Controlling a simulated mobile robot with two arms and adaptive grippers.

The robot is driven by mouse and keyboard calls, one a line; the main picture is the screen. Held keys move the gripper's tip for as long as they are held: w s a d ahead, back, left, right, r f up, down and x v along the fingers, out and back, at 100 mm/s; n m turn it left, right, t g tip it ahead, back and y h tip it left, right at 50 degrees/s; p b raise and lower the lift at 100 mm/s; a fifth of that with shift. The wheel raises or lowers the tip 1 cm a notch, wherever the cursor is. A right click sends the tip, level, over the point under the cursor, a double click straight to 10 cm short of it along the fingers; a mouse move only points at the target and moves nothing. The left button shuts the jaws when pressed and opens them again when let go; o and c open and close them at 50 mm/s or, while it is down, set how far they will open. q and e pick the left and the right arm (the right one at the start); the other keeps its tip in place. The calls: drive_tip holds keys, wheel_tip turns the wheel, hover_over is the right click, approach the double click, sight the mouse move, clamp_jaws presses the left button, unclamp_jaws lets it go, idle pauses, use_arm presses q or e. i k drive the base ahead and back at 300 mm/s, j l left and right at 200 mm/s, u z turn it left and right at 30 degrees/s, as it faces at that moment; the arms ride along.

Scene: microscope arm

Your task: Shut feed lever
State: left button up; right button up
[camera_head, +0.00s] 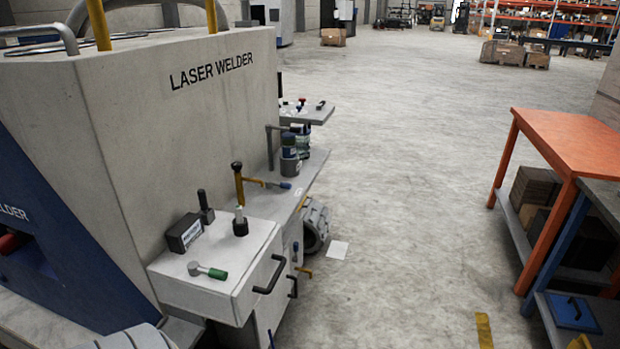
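A grey and blue machine marked LASER WELDER (190,120) fills the left side. A white control box (215,285) juts from its front. On the box lie a green-handled lever (208,271), a black-knobbed stub (240,222) and a dark block with a label (185,233). Behind them stand a black upright handle (205,206) and a yellow post with a black knob (238,183).
Black pull handles (270,275) stick out from the box front. A small shelf (308,114) with loose items juts out behind. An orange table (565,140) stands at the right. The concrete floor between is mostly clear, with a white sheet (337,250) on it.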

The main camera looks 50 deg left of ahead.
sight(269, 183)
drive_tip(key=i+u, duration=0.45)
drive_tip(key=i+l+u, duration=0.15)
drive_tip(key=i+u, duration=0.3)
drive_tip(key=i+l+u, duration=0.3)
drive_tip(key=i+u, duration=0.15)
drive_tip(key=i, duration=0.1)
